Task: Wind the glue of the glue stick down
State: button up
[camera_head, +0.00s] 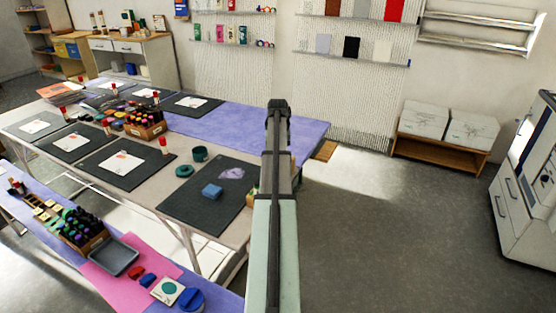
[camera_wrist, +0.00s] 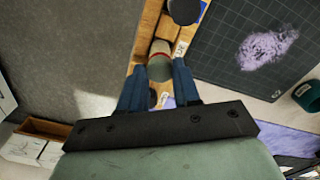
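A glue stick (camera_wrist: 161,60), a pale cylinder with a red band, is between my gripper's two blue fingers in the wrist view. My gripper (camera_wrist: 160,72) is narrowed to about its width, with a finger against each side. The glue stick is over or in a narrow wooden tray (camera_wrist: 143,38); whether it touches the tray is unclear. I cannot tell how far its glue stands out. In the head view my arm hides the gripper and this glue stick. Other red-capped glue sticks, such as one (camera_head: 163,145), stand farther along the tables.
The floor right of the table is clear up to a white cabinet (camera_head: 520,205).

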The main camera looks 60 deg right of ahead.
jog(key=c, duration=0.3)
jog(key=n, duration=0.4)
jog(key=shift+n, duration=0.4)
jog(key=n, duration=0.4)
jog(key=shift+n, duration=0.4)
jog(key=shift+n, duration=0.3)
jog(key=n, duration=0.4)
dwell(0.3)
